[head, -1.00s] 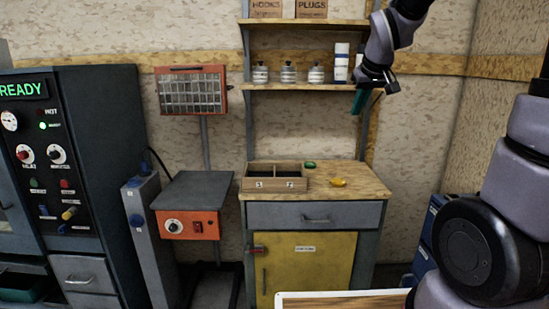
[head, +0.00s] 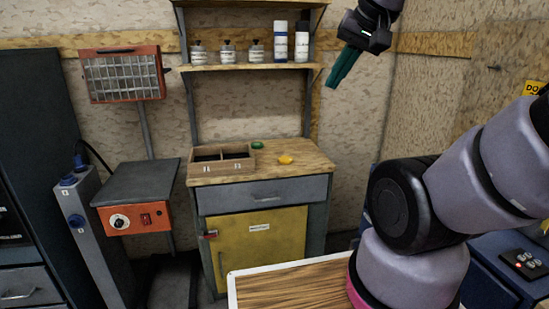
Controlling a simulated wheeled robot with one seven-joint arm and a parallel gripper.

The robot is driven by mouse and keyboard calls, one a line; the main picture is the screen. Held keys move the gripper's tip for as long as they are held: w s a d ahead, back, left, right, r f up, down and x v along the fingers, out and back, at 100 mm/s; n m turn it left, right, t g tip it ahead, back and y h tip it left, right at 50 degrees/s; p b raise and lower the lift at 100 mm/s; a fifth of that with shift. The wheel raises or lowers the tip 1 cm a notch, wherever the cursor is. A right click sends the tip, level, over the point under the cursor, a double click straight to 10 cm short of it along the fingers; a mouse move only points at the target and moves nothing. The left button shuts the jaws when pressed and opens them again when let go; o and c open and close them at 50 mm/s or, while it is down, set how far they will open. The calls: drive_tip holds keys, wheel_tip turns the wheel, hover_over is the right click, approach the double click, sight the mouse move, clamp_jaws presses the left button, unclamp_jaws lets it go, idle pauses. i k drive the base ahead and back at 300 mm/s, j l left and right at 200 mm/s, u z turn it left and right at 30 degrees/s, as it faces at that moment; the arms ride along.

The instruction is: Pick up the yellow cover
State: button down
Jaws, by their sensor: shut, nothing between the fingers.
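The yellow cover (head: 286,160) is a small rounded piece lying on the wooden top of the workbench cabinet (head: 316,158), right of its middle. My gripper (head: 333,82) hangs in the air at the upper right, with teal fingers pointing down and left. In the picture it is above and right of the yellow cover, well apart from it. The fingers are shut together with nothing between them.
A green piece (head: 257,145) lies behind the yellow one. A wooden two-compartment box (head: 222,172) stands at the left. A shelf (head: 230,68) with several jars and bottles hangs above. A wood-topped surface (head: 290,287) is in front. An orange device (head: 134,216) stands left.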

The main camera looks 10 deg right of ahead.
sight(284, 160)
drive_tip(key=i+l, duration=0.3)
drive_tip(key=i, duration=0.15)
drive_tip(key=i+l, duration=0.3)
drive_tip(key=i, duration=0.2)
